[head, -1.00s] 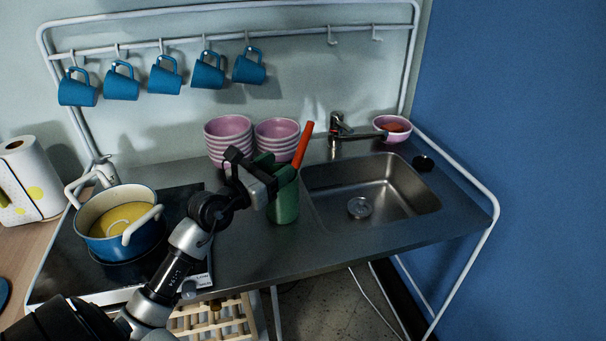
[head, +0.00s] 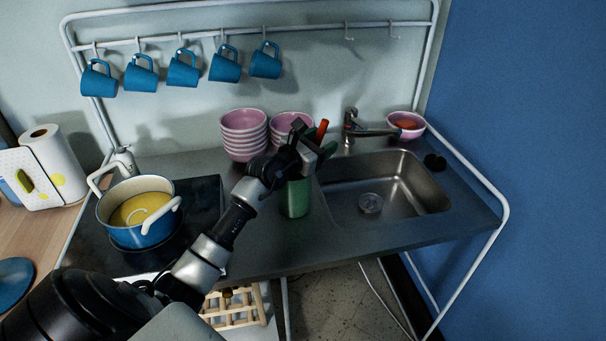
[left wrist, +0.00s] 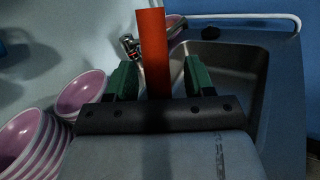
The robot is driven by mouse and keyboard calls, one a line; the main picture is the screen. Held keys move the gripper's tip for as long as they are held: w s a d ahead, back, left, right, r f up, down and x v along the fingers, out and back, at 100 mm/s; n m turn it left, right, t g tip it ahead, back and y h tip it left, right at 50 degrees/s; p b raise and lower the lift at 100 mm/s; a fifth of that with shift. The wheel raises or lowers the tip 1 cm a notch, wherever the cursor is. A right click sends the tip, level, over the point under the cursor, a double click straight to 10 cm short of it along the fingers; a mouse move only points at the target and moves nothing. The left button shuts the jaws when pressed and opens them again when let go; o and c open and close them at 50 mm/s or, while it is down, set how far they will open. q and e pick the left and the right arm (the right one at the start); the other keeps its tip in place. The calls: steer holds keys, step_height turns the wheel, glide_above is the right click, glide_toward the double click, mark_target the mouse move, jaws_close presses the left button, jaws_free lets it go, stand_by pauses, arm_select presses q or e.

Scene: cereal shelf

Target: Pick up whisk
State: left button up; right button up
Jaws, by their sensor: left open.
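The whisk shows only as an orange-red handle (head: 322,129), sticking up from a green container (head: 295,196) on the counter. Its lower part is hidden by the container and my gripper. My left gripper (head: 316,146) is over the container at the handle. In the left wrist view, the open green fingers of my left gripper (left wrist: 158,80) stand on either side of the handle (left wrist: 153,48), with gaps showing on both sides. My right gripper is not in view.
Stacked pink bowls (head: 243,134) stand close behind and left of the container. The sink (head: 395,186) and faucet (head: 352,127) are to the right. A blue pot (head: 150,232) is on the stove at left. Blue mugs (head: 225,66) hang above.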

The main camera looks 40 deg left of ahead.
arm_select(q)
steer(key=shift+c, duration=0.3)
jaws_close()
steer(key=shift+r, duration=0.1)
